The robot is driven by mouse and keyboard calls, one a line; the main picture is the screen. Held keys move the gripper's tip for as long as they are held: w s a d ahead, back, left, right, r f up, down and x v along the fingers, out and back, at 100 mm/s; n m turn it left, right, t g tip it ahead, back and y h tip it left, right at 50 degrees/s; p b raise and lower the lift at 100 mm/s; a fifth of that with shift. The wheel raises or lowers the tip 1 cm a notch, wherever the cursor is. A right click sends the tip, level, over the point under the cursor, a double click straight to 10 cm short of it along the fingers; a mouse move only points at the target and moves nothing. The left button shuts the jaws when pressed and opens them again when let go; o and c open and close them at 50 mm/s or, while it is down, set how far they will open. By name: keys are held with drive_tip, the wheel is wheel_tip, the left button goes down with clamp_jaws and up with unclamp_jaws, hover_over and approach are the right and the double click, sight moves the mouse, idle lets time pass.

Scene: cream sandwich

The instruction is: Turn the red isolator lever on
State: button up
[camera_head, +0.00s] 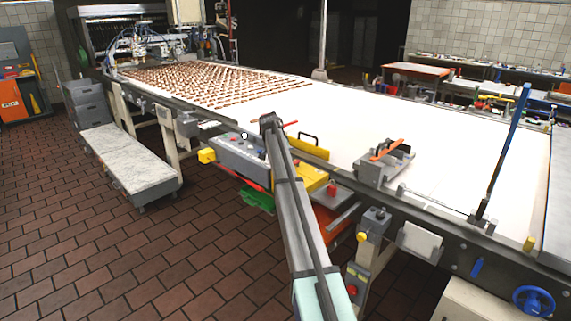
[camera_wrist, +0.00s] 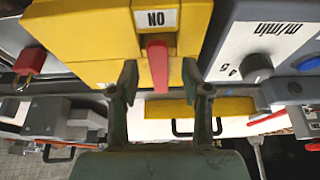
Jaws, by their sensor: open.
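The red isolator lever (camera_wrist: 158,68) is on the front of a yellow box (camera_wrist: 85,30) in the wrist view. Its top end lies just below a white label (camera_wrist: 156,18) reading ON, seen upside down. My gripper (camera_wrist: 160,84) is open, with one finger on each side of the lever's free end and a visible gap to each. I cannot tell whether either finger touches the box. In the head view the yellow box (camera_head: 313,175) shows partly beside my arm, which hides the lever and my gripper.
A grey control panel (camera_wrist: 260,45) with a knob and blue button adjoins the box at right in the wrist view. A red padlock (camera_wrist: 30,62) is at left. A conveyor (camera_head: 330,120) runs behind the box. A low trolley (camera_head: 130,165) stands on the brick floor.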

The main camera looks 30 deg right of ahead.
drive_tip(key=v, duration=1.1)
drive_tip(key=shift+a+n, duration=0.1)
drive_tip(key=shift+n, duration=0.2)
